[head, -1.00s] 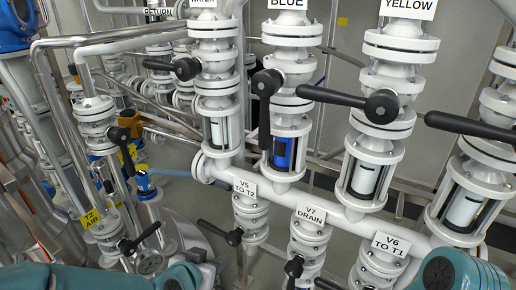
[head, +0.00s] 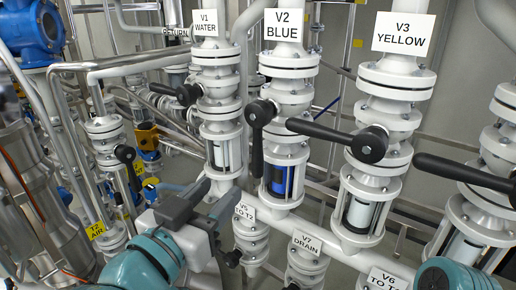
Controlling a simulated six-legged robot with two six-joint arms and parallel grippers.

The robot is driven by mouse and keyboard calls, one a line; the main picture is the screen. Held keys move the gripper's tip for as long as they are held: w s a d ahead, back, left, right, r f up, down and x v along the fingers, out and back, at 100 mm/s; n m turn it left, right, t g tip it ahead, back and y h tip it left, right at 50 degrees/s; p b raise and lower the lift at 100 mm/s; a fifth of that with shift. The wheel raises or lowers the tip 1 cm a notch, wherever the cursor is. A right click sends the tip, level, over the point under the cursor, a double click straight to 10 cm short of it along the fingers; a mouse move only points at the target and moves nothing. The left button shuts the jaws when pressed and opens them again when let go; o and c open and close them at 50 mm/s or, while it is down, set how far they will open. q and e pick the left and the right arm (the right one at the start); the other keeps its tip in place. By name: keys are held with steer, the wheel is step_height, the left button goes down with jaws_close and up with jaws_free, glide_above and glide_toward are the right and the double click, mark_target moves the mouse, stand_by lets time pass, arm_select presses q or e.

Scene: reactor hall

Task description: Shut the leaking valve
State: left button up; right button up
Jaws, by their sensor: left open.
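Valve V2 BLUE (head: 288,90) is a white valve with a black lever (head: 257,140) that hangs straight down along the pipe. Its sight glass (head: 280,180) shows blue inside. V1 WATER (head: 215,84) and V3 YELLOW (head: 394,82) have levers lying across their pipes, pointing left. No drip or spray shows, so I cannot tell which valve leaks. My left gripper (head: 208,198) is open and empty, in front of and below V1, left of the V2 sight glass and touching no lever that I can see. My right gripper is out of view; only my teal arm shows at the lower right.
Lower valves V5 TO T2 (head: 250,238), V7 DRAIN (head: 303,265) and V6 (head: 383,280) hang under the white manifold. Another black lever (head: 462,176) sticks in from the right. Metal pipes and a yellow T2 AIR tag (head: 96,230) crowd the left.

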mark_target(254, 153)
arm_select(q)
steer(key=p+x, duration=0.2)
steer(key=x, duration=1.3)
steer(key=shift+w+f, duration=0.1)
steer(key=shift+w, duration=0.05)
steer(key=shift+w+d, duration=0.1)
steer(key=shift+d, duration=0.15)
jaws_close()
